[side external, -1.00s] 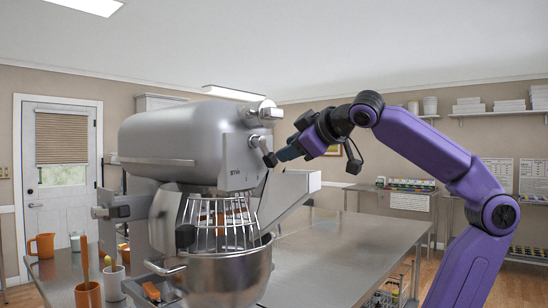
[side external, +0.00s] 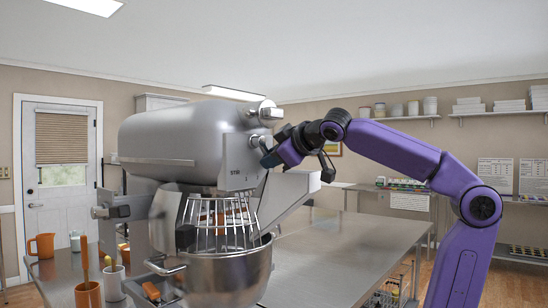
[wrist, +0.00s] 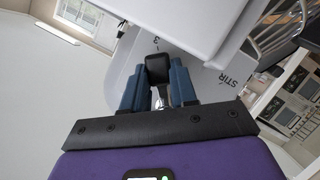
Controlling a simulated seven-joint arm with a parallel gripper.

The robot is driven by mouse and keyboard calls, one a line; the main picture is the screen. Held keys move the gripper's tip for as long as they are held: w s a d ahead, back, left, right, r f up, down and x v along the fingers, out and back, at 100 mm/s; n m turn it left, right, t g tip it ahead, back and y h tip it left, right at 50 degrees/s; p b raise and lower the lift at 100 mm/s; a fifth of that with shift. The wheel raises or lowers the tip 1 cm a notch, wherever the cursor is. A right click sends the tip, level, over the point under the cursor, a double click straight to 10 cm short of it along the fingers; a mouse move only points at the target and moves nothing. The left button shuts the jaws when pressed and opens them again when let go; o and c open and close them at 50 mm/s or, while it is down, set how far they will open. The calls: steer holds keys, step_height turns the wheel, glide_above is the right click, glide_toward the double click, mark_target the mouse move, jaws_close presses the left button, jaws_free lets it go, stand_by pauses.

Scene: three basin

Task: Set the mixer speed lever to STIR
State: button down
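The grey stand mixer (side external: 165,140) stands on the steel table, with its bowl and wire whisk below the head. In the wrist view the speed lever's black knob (wrist: 157,67) sits on a short metal stem, by a "3" mark. The STIR label (wrist: 230,75) is to the right of the knob; it also shows on the mixer's side in the side view. My gripper (wrist: 157,78) has its blue fingers on either side of the knob. Whether they press on it or stand slightly apart cannot be told. In the side view my gripper (side external: 272,156) largely hides the knob.
The steel table (side external: 345,245) is clear to the right of the mixer. Orange and white cups (side external: 88,294) stand at the lower left. The mixer bowl (side external: 225,275) is below my gripper. Shelves (side external: 500,113) line the back wall.

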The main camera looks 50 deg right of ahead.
stand_by(0.4)
steer(key=m+y, duration=0.1)
steer(key=a+m, duration=0.1)
steer(key=shift+a+f+m+y, duration=0.2)
steer(key=shift+f+m+y, duration=0.15)
steer(key=shift+m+y, duration=0.05)
steer(key=shift+a+m+y, duration=0.65)
steer(key=shift+m+y, duration=0.25)
steer(key=shift+m, duration=0.3)
steer(key=a+m+y, duration=0.1)
steer(key=m, duration=0.1)
steer(key=shift+a+m+y, duration=0.15)
steer(key=shift+m+y, duration=0.15)
steer(key=shift+y, duration=0.1)
steer(key=shift+a+r+m+y, duration=0.35)
steer(key=shift+a+m+y, duration=0.3)
steer(key=shift+m, duration=0.45)
steer(key=shift+y, duration=0.25)
steer(key=c, duration=1.2)
jaws_free()
steer(key=shift+o, duration=0.2)
steer(key=shift+s, duration=0.1)
